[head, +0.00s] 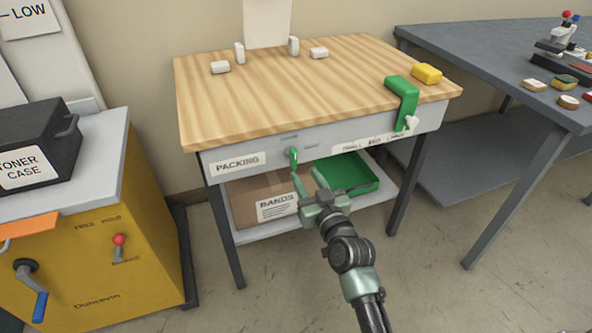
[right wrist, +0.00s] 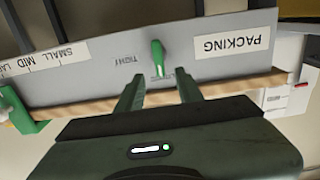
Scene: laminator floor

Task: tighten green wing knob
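The green wing knob (head: 293,157) sits on the grey front panel of the packing table, right of the PACKING label. In the right wrist view the knob (right wrist: 158,58) stands upright in the picture, beside small TIGHT lettering (right wrist: 124,60); the lettering just below it is too faint to read. My right gripper (head: 309,177) is in front of the panel, just below and right of the knob. In the right wrist view its two fingers (right wrist: 160,88) are apart and empty, with the knob beyond their tips, roughly centred between them. My left gripper is not in view.
The wooden tabletop (head: 290,85) overhangs the panel. A green bracket (head: 403,97) hangs over its right front edge. A BANDS box (head: 250,205) and a green tray (head: 365,182) are on the shelf below. A yellow cabinet (head: 110,250) stands left, a grey table (head: 490,75) right.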

